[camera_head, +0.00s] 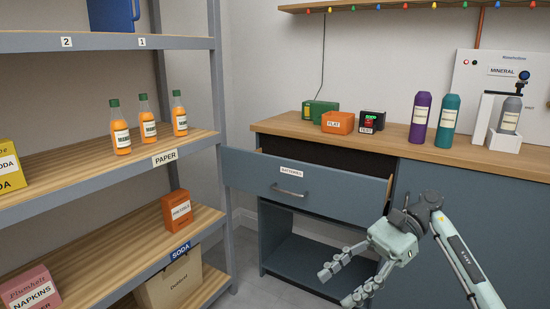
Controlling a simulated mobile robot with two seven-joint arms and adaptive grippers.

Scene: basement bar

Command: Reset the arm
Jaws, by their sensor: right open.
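My right gripper (340,287) is open and empty. It hangs in front of the open space of the blue-grey cabinet, below and to the right of the pulled-out drawer's handle, and its fingers point down and to the left. My right arm (458,255) comes in from the lower right. The drawer (253,177), labelled BATTERIES, is open, and my gripper looks apart from its handle (287,191). The drawer's inside is mostly hidden. My left gripper does not show.
A shelf rack (103,191) at left holds several orange bottles (144,120) and boxes. The wooden counter (385,148) carries small boxes, a purple bottle (420,117), a teal bottle (447,121) and a MINERAL dispenser (505,138). The open drawer juts out near my right arm.

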